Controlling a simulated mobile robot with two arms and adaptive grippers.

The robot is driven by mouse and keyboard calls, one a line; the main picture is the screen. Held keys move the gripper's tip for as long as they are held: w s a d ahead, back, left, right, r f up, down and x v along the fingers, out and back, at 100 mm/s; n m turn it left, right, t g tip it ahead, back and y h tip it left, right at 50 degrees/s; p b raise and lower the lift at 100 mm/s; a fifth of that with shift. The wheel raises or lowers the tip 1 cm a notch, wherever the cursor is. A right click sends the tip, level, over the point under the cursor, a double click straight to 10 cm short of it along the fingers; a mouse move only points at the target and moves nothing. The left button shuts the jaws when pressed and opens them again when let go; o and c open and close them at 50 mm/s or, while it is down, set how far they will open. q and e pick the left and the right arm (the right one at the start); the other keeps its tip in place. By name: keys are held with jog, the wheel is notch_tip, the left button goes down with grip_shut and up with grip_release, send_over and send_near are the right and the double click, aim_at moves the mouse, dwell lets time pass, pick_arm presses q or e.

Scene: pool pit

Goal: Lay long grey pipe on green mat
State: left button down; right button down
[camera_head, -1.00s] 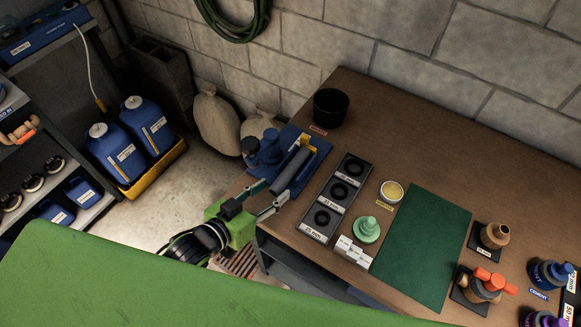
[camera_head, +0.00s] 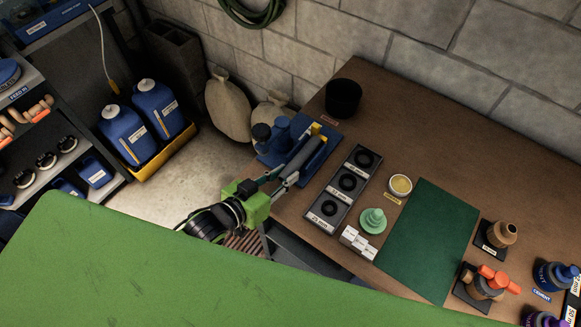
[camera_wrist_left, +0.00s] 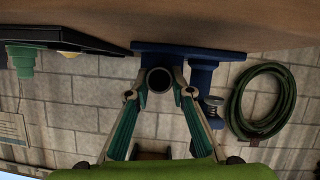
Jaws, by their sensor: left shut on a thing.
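The long grey pipe (camera_head: 300,158) lies tilted in the blue holder (camera_head: 324,133) at the far left end of the brown bench. My left gripper (camera_head: 284,180) is shut on the pipe's near end. In the left wrist view, the pipe's round open end (camera_wrist_left: 159,79) sits between the two fingertips (camera_wrist_left: 159,94), with the blue holder (camera_wrist_left: 205,75) behind it. The green mat (camera_head: 430,240) lies flat and bare on the bench, to the right of the pipe. My right gripper is not in view.
Between holder and mat are a black tray of rings (camera_head: 327,205), a pale green fitting (camera_head: 373,221), white boxes (camera_head: 357,243) and a yellow tin (camera_head: 400,186). A black pot (camera_head: 343,97) stands at the back. Brown fittings (camera_head: 501,233) stand right of the mat.

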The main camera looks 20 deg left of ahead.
pick_arm(q)
notch_tip(320, 180, up, 10)
jog(key=shift+f+b, duration=0.1)
jog(key=shift+b, duration=0.25)
jog(key=shift+s+a+m+g+h+b, duration=1.25)
jog(key=shift+a+m+h, duration=0.6)
jog(key=shift+a, duration=0.95)
jog(key=shift+s+r+m+g+h+b, duration=0.6)
jog(key=shift+r+m+g+h, duration=0.5)
jog(key=shift+r, duration=2.35)
jog(key=shift+w+d+f+n+t+y+p, duration=0.6)
jog(key=shift+d+f+n+t+y, duration=0.2)
jog(key=shift+d+f+n+y, duration=0.3)
jog(key=shift+w+d+f+n+t+y+p, duration=0.65)
jog(key=shift+d+f+n+t+y, duration=0.15)
jog(key=shift+f, duration=0.35)
jog(key=shift+w+d+f+n+t+y+p, duration=0.6)
jog(key=shift+d+f+n+t+y, duration=0.25)
jog(key=shift+f+n+y, duration=0.25)
